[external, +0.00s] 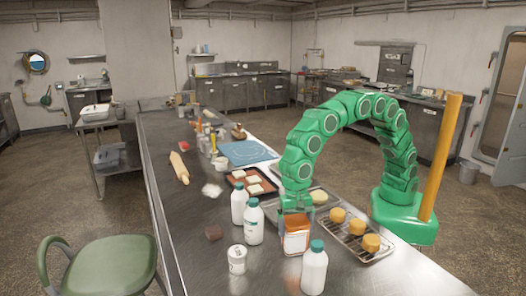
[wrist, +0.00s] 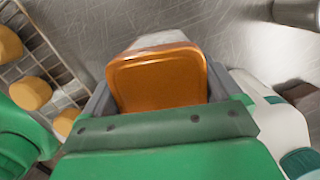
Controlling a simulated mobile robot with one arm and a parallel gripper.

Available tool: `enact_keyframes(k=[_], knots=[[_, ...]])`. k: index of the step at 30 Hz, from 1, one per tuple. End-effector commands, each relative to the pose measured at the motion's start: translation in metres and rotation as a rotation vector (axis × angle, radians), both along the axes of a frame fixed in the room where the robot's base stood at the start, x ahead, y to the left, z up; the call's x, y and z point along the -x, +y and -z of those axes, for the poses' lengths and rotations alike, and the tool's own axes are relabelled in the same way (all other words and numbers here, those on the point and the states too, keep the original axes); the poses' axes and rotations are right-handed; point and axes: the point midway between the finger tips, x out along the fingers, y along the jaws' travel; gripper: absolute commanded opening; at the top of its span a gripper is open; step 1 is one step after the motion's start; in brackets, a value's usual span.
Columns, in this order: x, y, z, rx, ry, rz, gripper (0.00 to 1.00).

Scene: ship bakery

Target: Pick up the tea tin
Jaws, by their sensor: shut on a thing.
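The tea tin (external: 296,240) has an orange-brown lid and a pale label on its side. It stands upright at or just above the steel counter, among white bottles; I cannot tell if its base touches the counter. My gripper (external: 295,213) reaches down over it from above. In the wrist view the tin's orange lid (wrist: 158,78) fills the space between the two grey fingers of my gripper (wrist: 158,88). The fingers are shut on the tin's sides. The lower part of the tin is mostly hidden in the wrist view.
White bottles with teal caps stand close by: one in front right (external: 314,270), one to the left (external: 254,222). A white tub (external: 237,260) is at front left. A wire rack (external: 378,254) with orange-brown rolls lies to the right.

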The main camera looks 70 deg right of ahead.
Motion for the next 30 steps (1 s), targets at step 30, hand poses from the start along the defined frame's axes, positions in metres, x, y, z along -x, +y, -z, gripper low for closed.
enact_keyframes(k=[30], knots=[[0.047,-0.058,-0.097,-0.003,-0.003,0.002,0.52]])
